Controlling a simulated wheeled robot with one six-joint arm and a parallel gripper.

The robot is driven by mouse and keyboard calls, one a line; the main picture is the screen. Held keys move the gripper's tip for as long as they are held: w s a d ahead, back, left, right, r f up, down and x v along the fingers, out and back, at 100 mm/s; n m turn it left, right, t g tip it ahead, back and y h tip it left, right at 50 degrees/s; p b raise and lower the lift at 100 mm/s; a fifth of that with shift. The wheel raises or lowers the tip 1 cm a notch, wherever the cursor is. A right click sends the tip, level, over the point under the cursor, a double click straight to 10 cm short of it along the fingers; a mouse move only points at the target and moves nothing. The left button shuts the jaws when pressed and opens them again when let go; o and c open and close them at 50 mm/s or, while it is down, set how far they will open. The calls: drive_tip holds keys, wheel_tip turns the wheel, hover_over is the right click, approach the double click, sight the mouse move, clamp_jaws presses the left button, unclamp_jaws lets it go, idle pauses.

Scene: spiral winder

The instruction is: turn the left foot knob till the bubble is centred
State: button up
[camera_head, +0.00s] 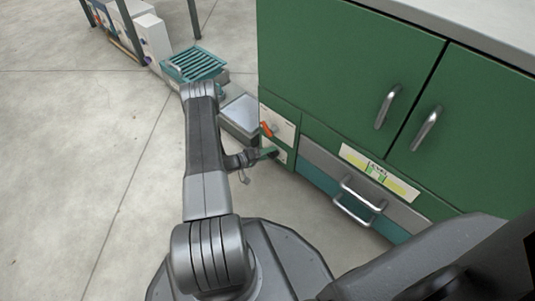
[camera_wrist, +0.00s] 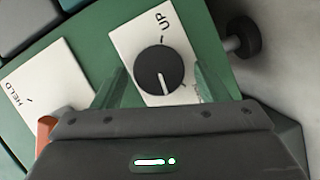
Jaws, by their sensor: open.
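A round black knob (camera_wrist: 160,70) with a white pointer line sits on a white plate (camera_wrist: 128,46) marked UP, on a green panel. My gripper (camera_wrist: 159,77) is open, with one green finger on each side of the knob in the wrist view. I cannot tell whether the fingers touch it. In the head view my gripper (camera_head: 270,153) is at the lower left corner of the green cabinet and hides the knob. A level strip (camera_head: 379,172), yellow with green in the middle, is on the cabinet front; its bubble is too small to place.
An orange lever (camera_head: 267,129) is just above my gripper; its plate (camera_wrist: 45,92) reads HELD. Another black knob (camera_wrist: 243,38) sticks out at the panel's side. A drawer handle (camera_head: 358,199) and two door handles protrude from the cabinet (camera_head: 330,75). The floor at left is clear.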

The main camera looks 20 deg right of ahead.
drive_tip(key=a+r+p, duration=0.2)
drive_tip(key=a+p, duration=0.1)
drive_tip(key=a, duration=1)
drive_tip(key=shift+s+a+p, duration=0.15)
drive_tip(key=shift+a+p, duration=0.15)
drive_tip(key=shift+a, duration=0.05)
drive_tip(key=d+f+b, duration=0.2)
drive_tip(key=d+b, duration=0.1)
drive_tip(key=d, duration=1)
drive_tip(key=shift+d+b, duration=0.3)
drive_tip(key=shift+d, duration=0.1)
